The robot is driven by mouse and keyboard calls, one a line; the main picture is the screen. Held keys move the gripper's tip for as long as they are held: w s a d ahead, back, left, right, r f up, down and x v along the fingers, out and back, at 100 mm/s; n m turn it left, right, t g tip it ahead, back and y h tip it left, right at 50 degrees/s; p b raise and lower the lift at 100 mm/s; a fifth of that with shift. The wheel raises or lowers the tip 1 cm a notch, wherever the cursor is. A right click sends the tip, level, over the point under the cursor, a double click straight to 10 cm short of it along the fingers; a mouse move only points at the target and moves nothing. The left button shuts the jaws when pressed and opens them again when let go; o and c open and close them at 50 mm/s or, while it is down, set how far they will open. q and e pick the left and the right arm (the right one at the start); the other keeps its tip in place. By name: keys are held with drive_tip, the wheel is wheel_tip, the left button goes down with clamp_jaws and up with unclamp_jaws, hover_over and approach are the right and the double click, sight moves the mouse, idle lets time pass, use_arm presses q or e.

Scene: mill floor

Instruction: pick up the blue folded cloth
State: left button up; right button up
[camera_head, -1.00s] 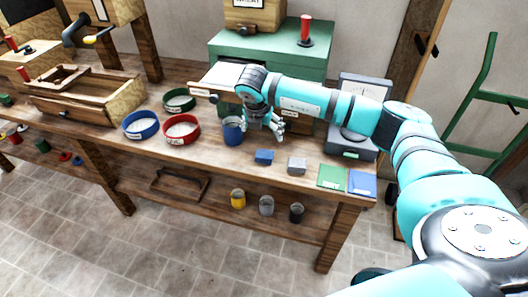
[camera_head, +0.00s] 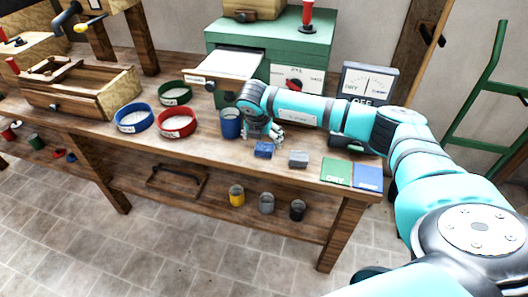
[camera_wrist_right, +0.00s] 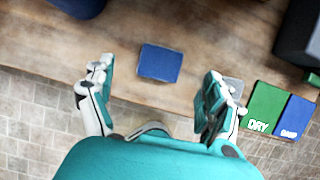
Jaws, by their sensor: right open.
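The blue folded cloth (camera_head: 263,150) lies on the bench top near its front edge, just left of a grey folded block-like item. In the right wrist view the cloth (camera_wrist_right: 160,63) is a flat blue rectangle, ahead of and between the spread fingers. My right gripper (camera_head: 266,138) hangs just above and behind the cloth in the head view, open and empty. In the right wrist view its two fingers (camera_wrist_right: 158,95) are wide apart, not touching the cloth. My left gripper is not in view.
A grey folded item (camera_head: 298,158) sits right of the cloth, partly behind a finger in the wrist view. Green DRY (camera_head: 336,172) and blue DAMP (camera_head: 368,177) pads lie farther right. A blue cup (camera_head: 230,123) stands left. A dial meter (camera_head: 367,82) stands behind.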

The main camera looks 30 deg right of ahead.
sight(264, 145)
drive_tip(key=b+x, duration=0.3)
drive_tip(key=x, duration=0.3)
drive_tip(key=shift+b, duration=0.35)
drive_tip(key=shift+a, duration=0.1)
drive_tip(key=shift+s+r, duration=0.1)
drive_tip(key=shift+c, duration=0.2)
drive_tip(key=c, duration=1.2)
drive_tip(key=shift+r, duration=0.6)
wheel_tip(264, 145, up, 2)
drive_tip(key=shift+r+b, duration=0.2)
drive_tip(key=shift+b, duration=0.2)
drive_tip(key=s, duration=0.5)
drive_tip(key=s+d+r+b, duration=0.1)
drive_tip(key=s, duration=0.4)
drive_tip(key=s+d+b, duration=0.1)
drive_tip(key=s, duration=0.5)
drive_tip(key=shift+r, duration=0.15)
